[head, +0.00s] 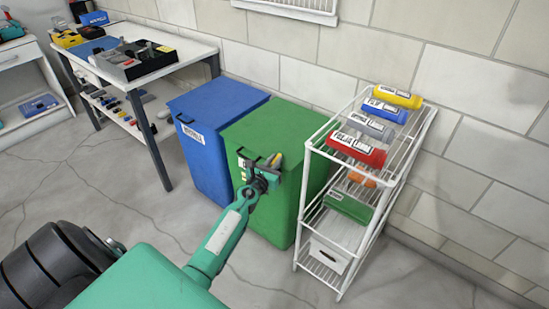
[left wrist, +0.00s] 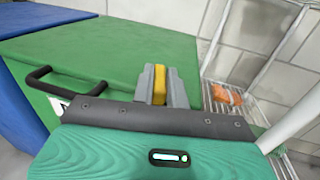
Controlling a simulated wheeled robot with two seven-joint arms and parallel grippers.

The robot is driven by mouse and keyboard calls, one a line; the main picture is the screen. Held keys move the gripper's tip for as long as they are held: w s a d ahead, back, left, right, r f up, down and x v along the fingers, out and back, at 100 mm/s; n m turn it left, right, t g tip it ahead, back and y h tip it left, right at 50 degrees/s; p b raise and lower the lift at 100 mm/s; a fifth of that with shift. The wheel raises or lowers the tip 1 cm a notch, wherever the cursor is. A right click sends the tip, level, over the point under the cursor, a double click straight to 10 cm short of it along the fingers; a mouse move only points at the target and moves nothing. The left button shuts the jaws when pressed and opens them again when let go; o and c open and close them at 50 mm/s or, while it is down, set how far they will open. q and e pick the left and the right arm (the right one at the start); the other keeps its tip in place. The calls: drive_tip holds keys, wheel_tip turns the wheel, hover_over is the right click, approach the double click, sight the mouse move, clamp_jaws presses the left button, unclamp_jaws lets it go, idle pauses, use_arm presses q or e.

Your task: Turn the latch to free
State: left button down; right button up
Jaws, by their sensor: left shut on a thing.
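The green bin (head: 268,125) stands with its lid closed, between the blue bin and the white rack. My left gripper (head: 271,162) is at the upper front edge of the green bin. In the left wrist view its two grey fingers are shut on a small yellow piece (left wrist: 160,88), which appears to be the latch. The fingers cover its sides, so how far it is turned cannot be told. A black handle (left wrist: 62,78) on the green bin is just left of the fingers. My right gripper is not in view.
A blue bin (head: 212,108) stands close on the left. A workbench (head: 183,50) with a tray is at the back left. The floor in front is clear.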

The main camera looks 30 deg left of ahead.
use_arm(q)
drive_tip(key=shift+r+y, duration=0.1)
drive_tip(key=shift+y, duration=0.2)
drive_tip(key=shift+n+y+p, duration=0.3)
drive_tip(key=shift+n+p, duration=0.1)
drive_tip(key=n+g+y+p, duration=0.2)
drive_tip(key=n+y, duration=0.1)
drive_tip(key=y, duration=0.2)
drive_tip(key=shift+p, duration=0.35)
drive_tip(key=shift+n+g+y, duration=0.3)
drive_tip(key=shift+n+y, duration=0.3)
drive_tip(key=shift+n, duration=0.1)
drive_tip(key=shift+n+g+y, duration=0.3)
drive_tip(key=shift+n+y, duration=0.1)
drive_tip(key=shift+y, duration=0.1)
drive_tip(key=shift+n+g+y, duration=0.7)
drive_tip(key=shift+g+y, duration=0.1)
drive_tip(key=shift+y, duration=0.2)
drive_tip(key=shift+n+g+y+b, duration=0.65)
drive_tip(key=shift+n+g+y, duration=0.45)
drive_tip(key=shift+g, duration=0.2)
drive_tip(key=shift+s+a, duration=0.1)
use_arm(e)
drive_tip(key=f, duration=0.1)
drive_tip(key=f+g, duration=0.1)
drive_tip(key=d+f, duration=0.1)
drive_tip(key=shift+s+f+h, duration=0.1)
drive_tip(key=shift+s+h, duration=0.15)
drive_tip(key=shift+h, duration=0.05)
